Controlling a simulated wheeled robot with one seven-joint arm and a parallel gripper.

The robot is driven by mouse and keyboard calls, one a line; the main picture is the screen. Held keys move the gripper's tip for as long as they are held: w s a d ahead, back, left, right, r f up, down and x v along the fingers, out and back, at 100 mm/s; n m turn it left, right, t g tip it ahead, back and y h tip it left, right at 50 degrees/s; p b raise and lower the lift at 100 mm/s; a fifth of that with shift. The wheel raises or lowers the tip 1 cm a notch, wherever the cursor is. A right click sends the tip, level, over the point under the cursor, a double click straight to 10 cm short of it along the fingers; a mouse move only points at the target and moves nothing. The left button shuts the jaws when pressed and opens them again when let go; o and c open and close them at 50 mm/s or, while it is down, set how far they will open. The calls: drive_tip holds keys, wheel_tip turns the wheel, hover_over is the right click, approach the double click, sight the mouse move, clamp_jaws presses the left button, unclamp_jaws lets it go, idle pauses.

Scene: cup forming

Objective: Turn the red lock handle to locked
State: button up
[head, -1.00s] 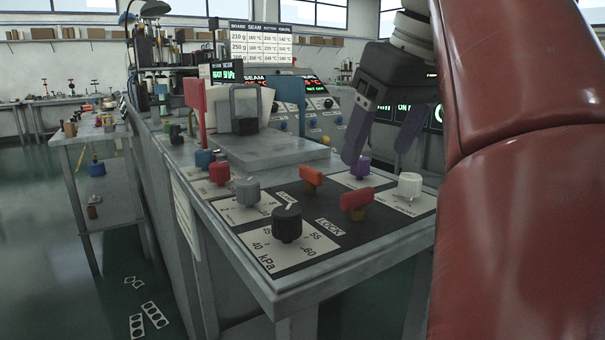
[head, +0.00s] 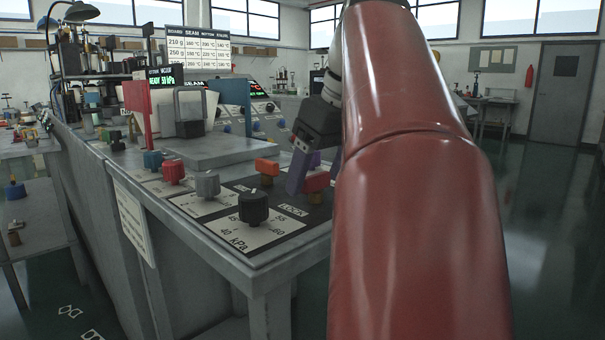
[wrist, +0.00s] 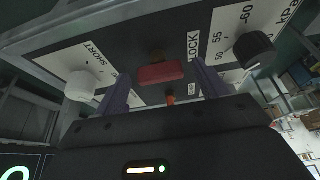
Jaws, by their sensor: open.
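The red lock handle (head: 316,182) stands on the dark panel beside the LOCK label (head: 293,210), at the front corner of the bench. In the wrist view the red handle (wrist: 160,74) is a short bar lying crosswise between my fingers. My gripper (head: 313,171) is open, with one purple-grey finger on each side of the handle. In the wrist view my gripper (wrist: 163,78) shows a gap between fingers and bar; contact at the tips cannot be told. My arm hides part of the handle's right side in the head view.
A black kPa knob (head: 253,207) and a grey knob (head: 207,184) are to the left. A white knob (wrist: 80,86) by the SHORT label shows in the wrist view. Floor to the right is clear.

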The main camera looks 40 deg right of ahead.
drive_tip(key=shift+c, duration=0.3)
drive_tip(key=c, duration=0.9)
drive_tip(key=shift+m, duration=0.4)
drive_tip(key=m, duration=0.1)
drive_tip(key=m+h+p, duration=0.1)
drive_tip(key=m, duration=0.1)
drive_tip(key=shift+a+r+m+h, duration=0.1)
drive_tip(key=shift+a+m+h, duration=0.1)
drive_tip(key=shift+m+h, duration=0.1)
drive_tip(key=m, duration=0.2)
drive_tip(key=m+g+h+p, duration=0.1)
drive_tip(key=m, duration=0.1)
drive_tip(key=shift+w+a+h, duration=0.1)
drive_tip(key=shift+h, duration=0.2)
drive_tip(key=m+g+h, duration=0.1)
drive_tip(key=m, duration=0.4)
drive_tip(key=shift+w+a+p, duration=0.1)
drive_tip(key=shift+p, duration=0.3)
drive_tip(key=shift+w+m+g+h, duration=0.15)
drive_tip(key=shift+m+g, duration=0.4)
drive_tip(key=shift+m, duration=0.6)
drive_tip(key=shift+m+g+h, duration=0.25)
drive_tip(key=shift+m+g, duration=0.3)
drive_tip(key=shift+m, duration=0.6)
